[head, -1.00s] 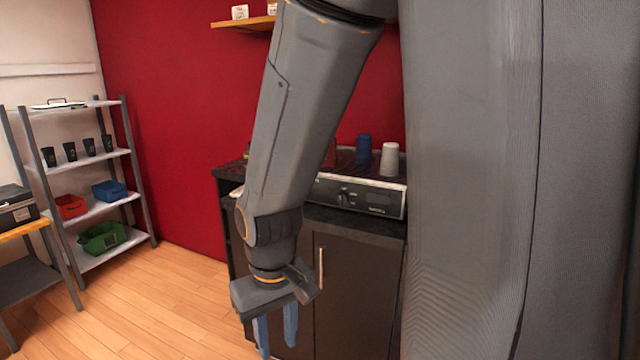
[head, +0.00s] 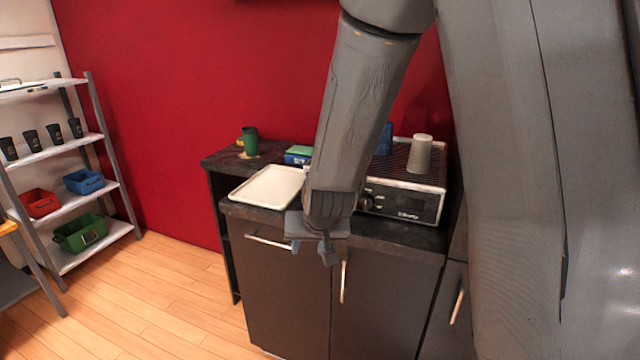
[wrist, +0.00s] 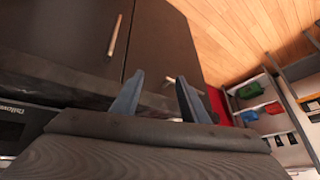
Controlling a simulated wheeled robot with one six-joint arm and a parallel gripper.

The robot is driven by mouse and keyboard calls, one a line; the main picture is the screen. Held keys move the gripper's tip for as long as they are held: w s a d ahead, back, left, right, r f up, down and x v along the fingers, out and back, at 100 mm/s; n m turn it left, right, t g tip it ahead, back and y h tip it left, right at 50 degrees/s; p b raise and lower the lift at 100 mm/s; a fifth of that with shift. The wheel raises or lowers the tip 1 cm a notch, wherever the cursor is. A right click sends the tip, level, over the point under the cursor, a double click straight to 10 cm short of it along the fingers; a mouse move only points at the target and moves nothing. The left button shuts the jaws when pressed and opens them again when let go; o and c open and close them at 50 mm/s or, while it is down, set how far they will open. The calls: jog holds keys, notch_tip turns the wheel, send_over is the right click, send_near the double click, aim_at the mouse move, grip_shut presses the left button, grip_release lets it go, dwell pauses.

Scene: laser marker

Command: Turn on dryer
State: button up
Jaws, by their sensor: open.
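The dryer (head: 425,205) appears to be the black and silver box with a ribbed top on the dark counter. Its front has a round knob (head: 366,203) and a dark panel. My forearm hides its left part. Part of its front also shows at the left edge of the wrist view (wrist: 14,122). My gripper (head: 313,250) is in front of the counter edge, left of and lower than the knob, apart from the dryer. In the wrist view its two blue fingers (wrist: 160,92) are spread with nothing between them.
A grey cup (head: 419,154) and a blue cup (head: 385,140) stand on the dryer. A white tray (head: 268,187), a green cup (head: 250,142) and a green-blue box (head: 298,155) are on the counter left. Cabinet doors with handles (head: 343,282) are below. A shelf rack (head: 90,255) stands far left.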

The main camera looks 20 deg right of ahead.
jog(key=w+d+r+m+t+h+p, duration=0.1)
jog(key=w+d+t+h+p, duration=0.1)
jog(key=w, duration=0.3)
jog(key=w+d+r+m+t+h+p, duration=0.2)
jog(key=w+t+h+p, duration=0.1)
jog(key=w+h, duration=0.2)
jog(key=w+d+r+m+t+h+p, duration=0.2)
jog(key=w+t+h, duration=0.1)
jog(key=w, duration=0.4)
jog(key=shift+d+h+p, duration=0.15)
jog(key=shift+h+p, duration=0.15)
jog(key=shift+h, duration=0.2)
